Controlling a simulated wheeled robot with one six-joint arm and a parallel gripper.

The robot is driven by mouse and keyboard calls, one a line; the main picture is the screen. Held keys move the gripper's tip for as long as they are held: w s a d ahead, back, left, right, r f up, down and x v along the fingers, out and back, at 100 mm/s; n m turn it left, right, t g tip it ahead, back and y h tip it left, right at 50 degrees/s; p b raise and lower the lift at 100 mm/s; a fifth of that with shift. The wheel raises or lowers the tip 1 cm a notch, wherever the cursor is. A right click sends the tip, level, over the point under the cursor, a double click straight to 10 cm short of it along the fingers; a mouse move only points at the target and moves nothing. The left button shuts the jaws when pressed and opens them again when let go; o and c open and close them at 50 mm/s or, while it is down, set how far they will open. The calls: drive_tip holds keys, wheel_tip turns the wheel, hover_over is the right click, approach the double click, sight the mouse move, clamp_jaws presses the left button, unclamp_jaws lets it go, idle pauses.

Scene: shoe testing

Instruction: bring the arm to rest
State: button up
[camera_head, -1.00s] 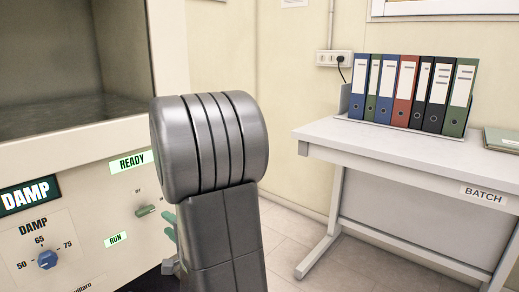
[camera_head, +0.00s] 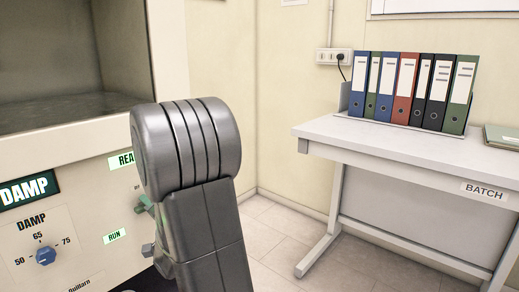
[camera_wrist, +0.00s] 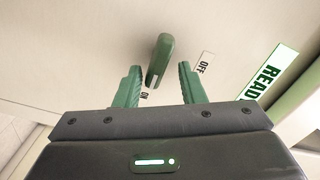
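In the wrist view, my gripper (camera_wrist: 160,86) has two green ribbed fingers standing apart with nothing held between them. A green switch handle (camera_wrist: 160,60) on the machine's pale front panel lies just beyond the fingertips, about midway between them. An "OFF" label (camera_wrist: 203,66) is beside it, and another small label is partly hidden by a finger. I cannot tell how far the fingers are from the panel. In the head view, my grey arm link (camera_head: 200,180) rises in front of the machine and hides most of my gripper.
The machine (camera_head: 75,140) has a lit READY sign (camera_head: 125,160), a RUN sign (camera_head: 115,237), a DAMP display (camera_head: 25,190) and a blue knob (camera_head: 46,256). A white table (camera_head: 390,140) with several binders (camera_head: 403,90) stands at right. Floor between is clear.

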drive_tip(key=shift+n, duration=0.8)
